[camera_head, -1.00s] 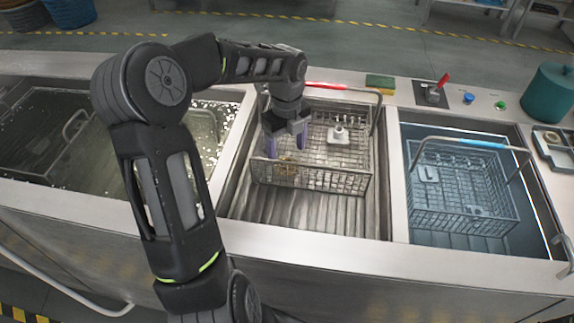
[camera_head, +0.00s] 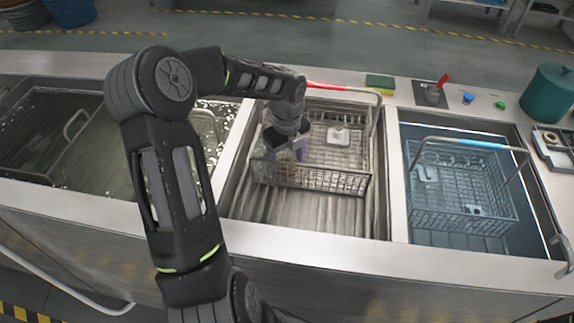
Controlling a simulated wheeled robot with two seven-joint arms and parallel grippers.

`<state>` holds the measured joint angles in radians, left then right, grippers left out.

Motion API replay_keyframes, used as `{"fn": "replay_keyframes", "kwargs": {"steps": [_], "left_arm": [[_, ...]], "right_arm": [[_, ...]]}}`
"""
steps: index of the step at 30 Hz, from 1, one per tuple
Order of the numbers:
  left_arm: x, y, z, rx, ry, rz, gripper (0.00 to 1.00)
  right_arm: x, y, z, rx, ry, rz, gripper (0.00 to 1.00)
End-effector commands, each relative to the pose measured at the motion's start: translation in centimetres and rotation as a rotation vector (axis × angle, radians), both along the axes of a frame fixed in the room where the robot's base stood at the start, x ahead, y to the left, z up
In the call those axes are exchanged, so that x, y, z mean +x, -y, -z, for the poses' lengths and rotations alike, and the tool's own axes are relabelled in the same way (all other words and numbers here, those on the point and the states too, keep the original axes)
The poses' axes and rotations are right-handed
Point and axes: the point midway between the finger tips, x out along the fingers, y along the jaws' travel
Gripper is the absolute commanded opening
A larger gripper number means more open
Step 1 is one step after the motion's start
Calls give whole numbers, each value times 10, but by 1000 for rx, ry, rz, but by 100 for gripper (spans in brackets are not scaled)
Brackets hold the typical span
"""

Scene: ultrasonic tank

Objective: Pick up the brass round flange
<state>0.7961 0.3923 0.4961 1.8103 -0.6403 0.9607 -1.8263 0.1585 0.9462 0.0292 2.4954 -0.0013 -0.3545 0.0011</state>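My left gripper (camera_head: 284,158) points down into the near left part of the middle wire basket (camera_head: 340,182). Its two fingers look spread, with the tips low inside the basket. A small brass-coloured piece (camera_head: 287,169), probably the brass round flange, shows between and below the fingers, behind the basket's near mesh. The fingers and mesh hide most of it, so its shape and any contact with the fingers cannot be made out. My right gripper is not in view.
A pale fitting (camera_head: 338,135) lies further back in the same basket, whose red-gripped handle (camera_head: 328,87) stands at the rear. A second basket (camera_head: 462,190) with pale parts sits in the right, blue tank. A bubbling tank (camera_head: 75,150) is on the left.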

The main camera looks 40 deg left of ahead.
Motion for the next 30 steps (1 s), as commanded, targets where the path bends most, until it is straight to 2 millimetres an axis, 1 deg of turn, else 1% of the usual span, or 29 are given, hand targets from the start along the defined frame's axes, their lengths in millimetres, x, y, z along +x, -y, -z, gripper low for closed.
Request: {"fn": "replay_keyframes", "kwargs": {"steps": [1,2,26,27,30], "left_arm": [[0,0,0,0,0,0,70],[0,0,0,0,0,0,67],[0,0,0,0,0,0,2],[0,0,0,0,0,0,0],[0,0,-1,1,1,0,0]], "right_arm": [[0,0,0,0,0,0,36],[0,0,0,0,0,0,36],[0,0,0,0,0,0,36],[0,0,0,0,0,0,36],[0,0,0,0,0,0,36]]}}
